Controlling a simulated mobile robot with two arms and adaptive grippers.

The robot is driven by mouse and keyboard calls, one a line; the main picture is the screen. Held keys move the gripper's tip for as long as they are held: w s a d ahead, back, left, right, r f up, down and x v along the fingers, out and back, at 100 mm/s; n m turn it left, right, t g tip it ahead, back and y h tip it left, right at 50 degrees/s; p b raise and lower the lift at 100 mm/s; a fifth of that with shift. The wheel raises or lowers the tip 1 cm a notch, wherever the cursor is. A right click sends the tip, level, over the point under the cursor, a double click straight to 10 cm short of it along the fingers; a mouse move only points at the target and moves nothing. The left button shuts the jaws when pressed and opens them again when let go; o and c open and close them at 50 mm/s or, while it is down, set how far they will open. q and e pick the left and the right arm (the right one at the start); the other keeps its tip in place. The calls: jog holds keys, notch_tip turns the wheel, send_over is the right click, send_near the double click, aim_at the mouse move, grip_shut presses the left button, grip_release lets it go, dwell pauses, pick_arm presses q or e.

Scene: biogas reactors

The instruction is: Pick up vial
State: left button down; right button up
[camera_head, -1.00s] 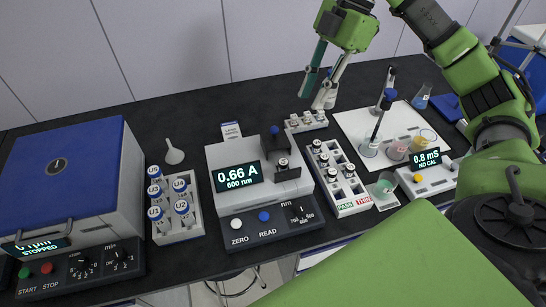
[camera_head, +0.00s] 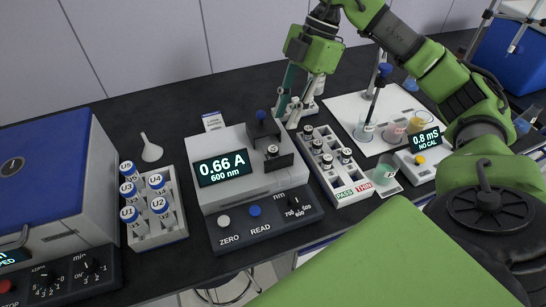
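Small dark-capped vials (camera_head: 294,104) stand in a low white rack behind the photometer, partly hidden by my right gripper. My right gripper (camera_head: 288,116) points down at this rack, its two fingers apart, with a vial cap showing between or just behind them; contact cannot be made out. More dark-capped vials (camera_head: 327,160) stand in the white PASS/THIN rack (camera_head: 346,195) to the right of the photometer. My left gripper is out of view.
The photometer (camera_head: 221,167) reads 0.66 A. A rack of blue-capped tubes (camera_head: 158,205) and a funnel (camera_head: 151,148) are at its left. A white tray (camera_head: 345,108) with beakers and a meter (camera_head: 422,165) stand right. The centrifuge (camera_head: 45,185) fills the left edge.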

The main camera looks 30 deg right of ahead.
send_over(275, 148)
jog(key=d, duration=0.2)
notch_tip(275, 148, down, 4)
jog(key=shift+w+f, duration=0.1)
jog(key=shift+w, duration=0.05)
jog(key=shift+p+x, duration=0.7)
jog(key=shift+x, duration=1.9)
jog(key=c, duration=0.6)
